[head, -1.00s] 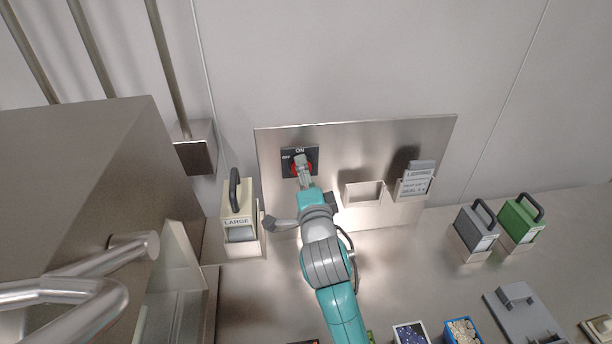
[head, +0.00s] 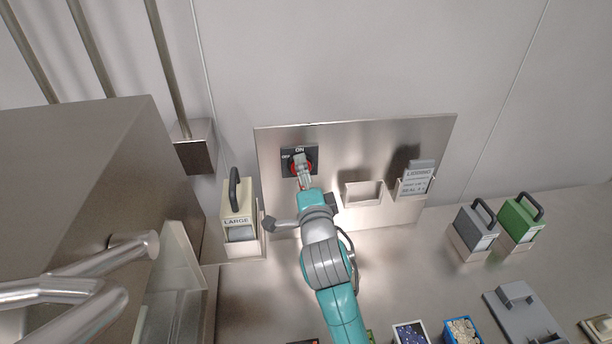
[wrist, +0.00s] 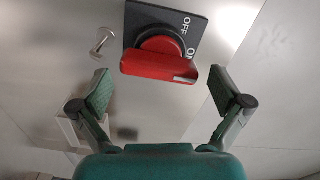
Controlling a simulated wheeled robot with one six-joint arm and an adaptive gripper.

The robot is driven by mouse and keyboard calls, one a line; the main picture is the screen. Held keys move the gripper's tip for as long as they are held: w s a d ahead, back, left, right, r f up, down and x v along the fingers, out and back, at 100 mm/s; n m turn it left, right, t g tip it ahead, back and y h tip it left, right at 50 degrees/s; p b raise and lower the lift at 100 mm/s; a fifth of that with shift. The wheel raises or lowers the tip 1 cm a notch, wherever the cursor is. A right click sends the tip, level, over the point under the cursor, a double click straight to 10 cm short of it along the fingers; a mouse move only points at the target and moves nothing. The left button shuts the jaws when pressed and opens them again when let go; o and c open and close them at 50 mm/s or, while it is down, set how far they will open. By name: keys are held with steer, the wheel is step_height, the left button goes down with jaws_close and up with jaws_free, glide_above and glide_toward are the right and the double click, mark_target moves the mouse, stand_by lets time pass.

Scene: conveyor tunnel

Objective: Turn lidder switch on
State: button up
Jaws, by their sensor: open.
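The lidder switch is a red rotary handle on a dark plate (head: 286,166) marked ON and OFF, mounted on a metal panel. In the head view my gripper (head: 303,170) is in front of it and covers most of the red part. In the wrist view the red handle (wrist: 160,62) lies just beyond and between the two green finger pads, with a visible gap on either side. My gripper (wrist: 160,94) is open and holds nothing. The ON and OFF lettering shows at the plate's upper right there.
A cream LARGE block (head: 238,212) with a black handle stands left of the panel. An empty holder (head: 363,194) and a card holder (head: 412,188) are on the panel's right. Grey (head: 476,228) and green (head: 521,218) handled blocks stand farther right. A steel housing (head: 95,180) fills the left.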

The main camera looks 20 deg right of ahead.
steer(key=s+a, duration=0.2)
steer(key=s, duration=0.9)
steer(key=shift+s, duration=0.2)
steer(key=shift+a, duration=0.1)
